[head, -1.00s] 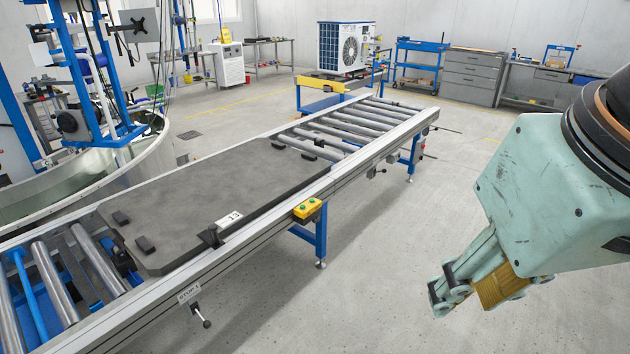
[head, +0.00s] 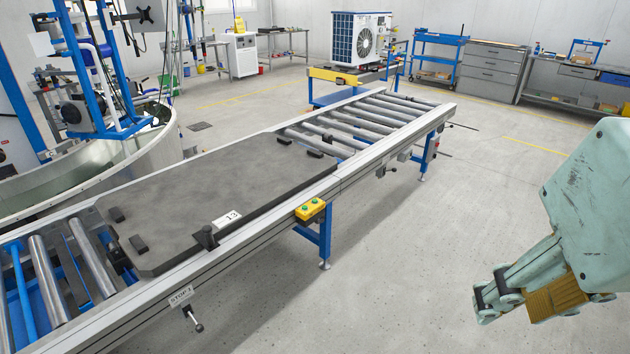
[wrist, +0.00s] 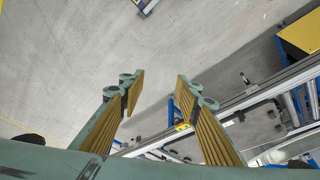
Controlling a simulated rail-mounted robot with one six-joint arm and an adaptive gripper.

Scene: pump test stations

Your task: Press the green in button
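A yellow control box (head: 310,209) with two green buttons sits on the near side rail of the roller conveyor; I cannot read which one is marked in. A small yellow patch (wrist: 182,127) beside the rail in the wrist view looks like the same box, partly behind my right finger. My gripper (head: 492,300) is at the right of the head view, over the floor and well apart from the box. In the wrist view my gripper (wrist: 158,86) has its two fingers spread, with nothing between them.
The conveyor (head: 345,180) carries a dark slab (head: 220,190) with a tag reading 13. A stop handle (head: 195,318) sticks out from its near side. A round metal tank (head: 150,160) stands behind at left. The floor on the near right side is clear.

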